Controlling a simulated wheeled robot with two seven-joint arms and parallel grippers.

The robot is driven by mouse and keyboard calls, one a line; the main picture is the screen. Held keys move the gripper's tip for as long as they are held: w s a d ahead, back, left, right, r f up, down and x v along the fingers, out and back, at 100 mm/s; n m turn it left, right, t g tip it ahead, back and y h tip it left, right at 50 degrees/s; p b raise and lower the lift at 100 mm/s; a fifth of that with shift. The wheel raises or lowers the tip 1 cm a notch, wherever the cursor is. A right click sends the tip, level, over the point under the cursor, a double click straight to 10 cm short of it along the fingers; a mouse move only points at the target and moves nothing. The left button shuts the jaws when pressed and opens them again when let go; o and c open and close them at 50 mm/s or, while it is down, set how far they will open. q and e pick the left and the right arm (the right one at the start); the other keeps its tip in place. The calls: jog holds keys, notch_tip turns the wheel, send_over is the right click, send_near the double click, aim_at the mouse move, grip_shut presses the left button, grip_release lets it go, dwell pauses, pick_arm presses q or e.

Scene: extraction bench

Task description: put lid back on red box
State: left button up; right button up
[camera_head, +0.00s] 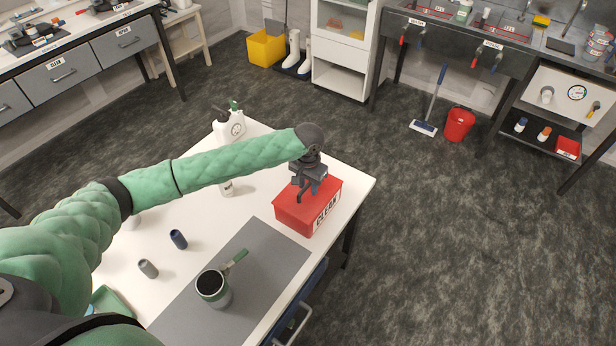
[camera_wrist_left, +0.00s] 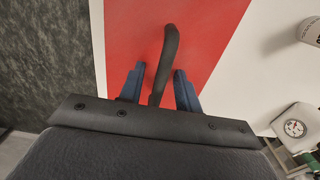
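The red box (camera_head: 291,216), with a white CLEAN label, stands at the far right corner of the white table. Its flat red top, apparently the lid (camera_head: 331,186), also shows in the left wrist view (camera_wrist_left: 204,45). My left gripper (camera_head: 308,192) is directly over it, pointing down. In the left wrist view, the blue fingers of my left gripper (camera_wrist_left: 159,84) are apart, with a curved black handle (camera_wrist_left: 170,48) between them. Gaps show on both sides of the handle. How well the lid is seated is hidden. My right gripper is not in view.
A white jug with a gauge (camera_head: 229,128) stands behind my left arm. Open floor lies right of the table.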

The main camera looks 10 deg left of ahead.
aim_at(308, 184)
pick_arm(q)
jog(key=shift+r, duration=0.35)
notch_tip(308, 184, up, 6)
jog(key=b, duration=0.3)
jog(key=shift+w+f, duration=0.1)
jog(key=shift+f, duration=0.05)
notch_tip(308, 184, up, 6)
jog(key=b, duration=0.2)
jog(key=shift+r, duration=0.25)
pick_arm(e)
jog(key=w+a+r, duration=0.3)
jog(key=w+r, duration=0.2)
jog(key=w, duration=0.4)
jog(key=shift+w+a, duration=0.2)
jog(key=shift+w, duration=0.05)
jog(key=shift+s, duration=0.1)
